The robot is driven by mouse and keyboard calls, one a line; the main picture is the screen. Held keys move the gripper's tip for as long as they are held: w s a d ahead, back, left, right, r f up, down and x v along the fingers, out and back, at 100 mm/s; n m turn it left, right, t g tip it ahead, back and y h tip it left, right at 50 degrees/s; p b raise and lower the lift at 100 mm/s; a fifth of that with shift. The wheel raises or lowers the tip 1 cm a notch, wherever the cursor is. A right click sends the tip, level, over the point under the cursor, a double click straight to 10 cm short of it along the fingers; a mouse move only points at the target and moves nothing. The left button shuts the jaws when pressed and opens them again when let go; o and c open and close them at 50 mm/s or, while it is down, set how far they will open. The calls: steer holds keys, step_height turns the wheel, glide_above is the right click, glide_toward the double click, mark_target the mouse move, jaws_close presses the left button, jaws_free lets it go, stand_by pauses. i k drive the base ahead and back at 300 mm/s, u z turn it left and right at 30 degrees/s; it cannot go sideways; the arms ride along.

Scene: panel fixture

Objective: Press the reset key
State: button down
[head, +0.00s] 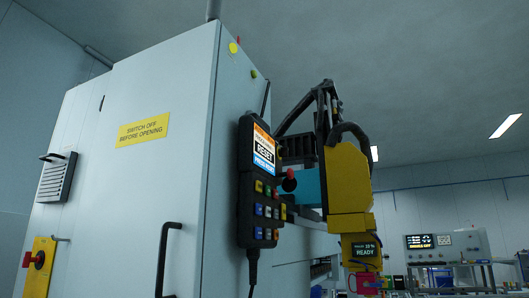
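A dark hand-held control panel (246,205) hangs on the right side of a tall pale cabinet. Its lit screen (263,150) has an orange band, a white band reading RESET and a blue band with small text. Below the screen are several small coloured keys (267,211), among them yellow, green, blue, white and orange ones. Their labels are too small to read, so I cannot tell which is the reset key. My gripper is not in view.
The pale cabinet (165,190) has a yellow sign (143,129) and a black handle (166,258). A console (447,243) stands far right.

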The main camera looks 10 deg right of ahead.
mark_target(258, 183)
steer(key=k, duration=1.25)
steer(key=u, duration=0.7)
steer(key=i, duration=1.45)
steer(key=z, duration=0.75)
